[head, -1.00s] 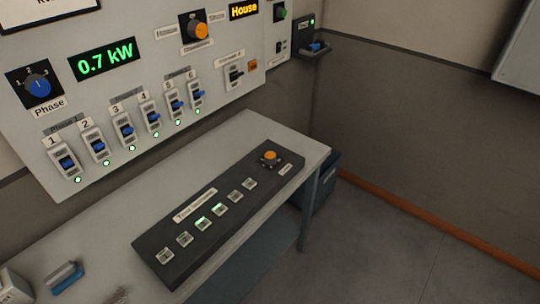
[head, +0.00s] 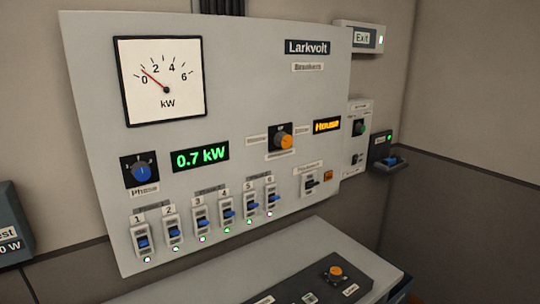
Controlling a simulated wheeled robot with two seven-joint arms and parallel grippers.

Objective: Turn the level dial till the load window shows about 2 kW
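The load window (head: 200,156) on the wall panel reads 0.7 kW in green. An orange-topped dial (head: 335,272) sits on the dark desk console (head: 300,288); its small label is too blurred to read surely, so I cannot tell if it is the level dial. Another orange knob (head: 283,141) is on the wall panel, between two blurred labels. A blue Phase dial (head: 141,172) is at the panel's left. Neither of my grippers is in view.
An analog kW meter (head: 162,80) has its red needle near the low end. A row of numbered breakers (head: 199,219) with green lamps runs below. An amber window (head: 327,125) reads House. The desk top (head: 365,264) has bare room right of the console.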

